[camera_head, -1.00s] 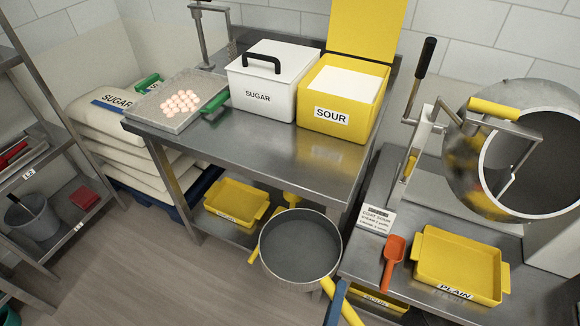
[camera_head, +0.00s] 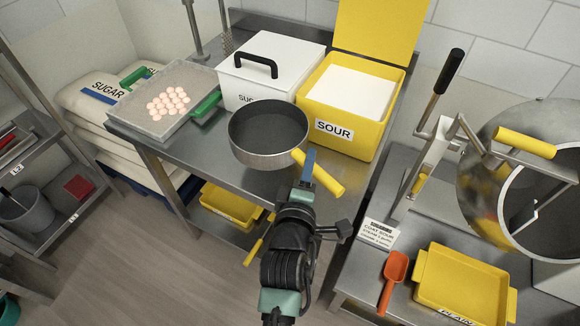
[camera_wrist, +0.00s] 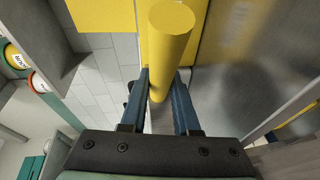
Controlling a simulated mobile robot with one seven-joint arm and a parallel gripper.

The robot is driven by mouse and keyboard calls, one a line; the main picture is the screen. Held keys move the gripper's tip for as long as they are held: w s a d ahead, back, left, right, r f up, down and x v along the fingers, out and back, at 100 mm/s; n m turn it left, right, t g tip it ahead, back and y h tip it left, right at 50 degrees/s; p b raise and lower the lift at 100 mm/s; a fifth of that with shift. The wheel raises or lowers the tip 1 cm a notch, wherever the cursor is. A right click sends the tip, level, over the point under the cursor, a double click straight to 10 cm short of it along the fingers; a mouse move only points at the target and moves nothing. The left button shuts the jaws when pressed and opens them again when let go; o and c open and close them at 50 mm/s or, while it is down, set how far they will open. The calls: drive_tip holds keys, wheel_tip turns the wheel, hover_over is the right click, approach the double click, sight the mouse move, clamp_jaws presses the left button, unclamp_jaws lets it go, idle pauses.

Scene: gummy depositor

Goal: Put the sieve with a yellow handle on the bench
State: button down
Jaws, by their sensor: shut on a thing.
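The sieve (camera_head: 269,156) is a round grey metal pan with a yellow handle (camera_head: 324,177). In the head view it appears over the front part of the steel bench (camera_head: 183,152), in front of the white SUGAR box and left of the yellow SOUR bin. I cannot tell whether its base touches the bench top. My gripper (camera_head: 309,166) is shut on the yellow handle. In the wrist view the handle (camera_wrist: 172,45) stands between the two blue fingers, and the sieve's pan does not show.
A tray (camera_head: 160,118) with pink sweets and green handles lies on the bench's left. The SUGAR box (camera_head: 262,91) and the open SOUR bin (camera_head: 340,142) stand behind the sieve. At right are an orange scoop (camera_head: 394,272), a PLAIN tray (camera_head: 466,275) and a drum machine (camera_head: 500,160).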

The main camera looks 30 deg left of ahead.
drive_tip(key=f, duration=0.2)
drive_tip(key=f+b, duration=0.1)
drive_tip(key=shift+s+f, duration=0.2)
drive_tip(key=shift+s, duration=0.05)
drive_tip(key=shift+f+b, duration=1.1)
drive_tip(key=shift+f, duration=1.25)
drive_tip(key=c, duration=0.9)
unclamp_jaws()
drive_tip(key=shift+f, duration=0.15)
drive_tip(key=v, duration=1.2)
drive_tip(key=shift+r+b, duration=0.25)
drive_tip(key=shift+b, duration=0.05)
